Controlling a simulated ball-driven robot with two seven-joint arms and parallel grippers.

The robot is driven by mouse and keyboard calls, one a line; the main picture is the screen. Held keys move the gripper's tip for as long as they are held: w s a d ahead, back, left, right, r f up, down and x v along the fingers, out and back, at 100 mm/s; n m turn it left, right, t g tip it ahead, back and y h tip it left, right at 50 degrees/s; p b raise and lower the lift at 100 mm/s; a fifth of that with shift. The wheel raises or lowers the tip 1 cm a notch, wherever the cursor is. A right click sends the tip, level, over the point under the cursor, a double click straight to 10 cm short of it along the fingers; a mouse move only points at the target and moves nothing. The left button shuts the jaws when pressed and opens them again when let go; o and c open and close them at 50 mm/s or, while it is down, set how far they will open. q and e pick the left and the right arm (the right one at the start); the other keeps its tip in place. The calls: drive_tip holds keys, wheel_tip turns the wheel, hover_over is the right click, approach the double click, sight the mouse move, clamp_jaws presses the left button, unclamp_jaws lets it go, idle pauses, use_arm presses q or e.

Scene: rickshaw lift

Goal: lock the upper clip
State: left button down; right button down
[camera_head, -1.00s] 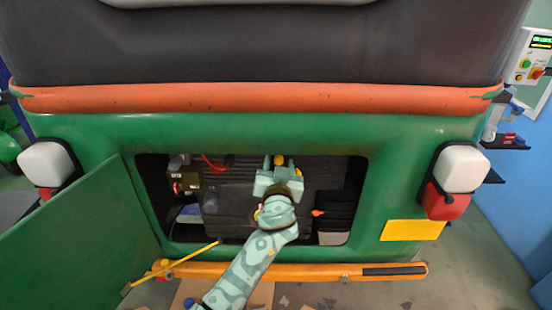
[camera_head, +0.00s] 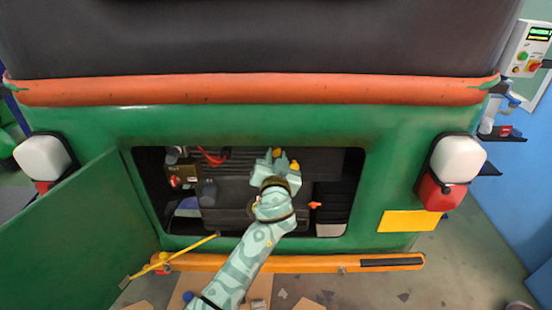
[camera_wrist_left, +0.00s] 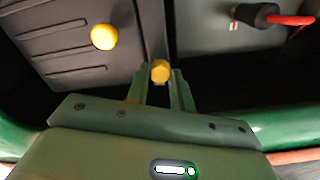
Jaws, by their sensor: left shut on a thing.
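The open compartment in the green rickshaw's rear shows in the head view, with a dark ribbed case (camera_head: 232,165) inside. My left gripper (camera_head: 276,157) reaches in from below, tilted, at the compartment's upper middle. It is shut on a yellow clip knob (camera_head: 277,152), which also sits between the fingertips in the left wrist view (camera_wrist_left: 160,71). A second yellow knob (camera_head: 295,165) stands just to the right, apart from the fingers; it shows at upper left in the wrist view (camera_wrist_left: 103,37). I cannot tell the clip's lock state. My right gripper is not in view.
An orange knob (camera_head: 315,205) is right of my wrist. A red cable (camera_head: 213,158) lies at the compartment's upper left. The green door (camera_head: 85,230) hangs open at left, with a yellow rod (camera_head: 190,248) below the opening. An orange bumper (camera_head: 300,264) runs beneath.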

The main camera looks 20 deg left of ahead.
use_arm(q)
drive_tip(key=m, duration=0.8)
drive_tip(key=m+p, duration=0.1)
drive_tip(key=m, duration=0.4)
drive_tip(key=shift+m+p, duration=0.55)
drive_tip(key=shift+m, duration=1.05)
drive_tip(key=c, duration=1.2)
unclamp_jaws()
drive_tip(key=shift+f, duration=0.1)
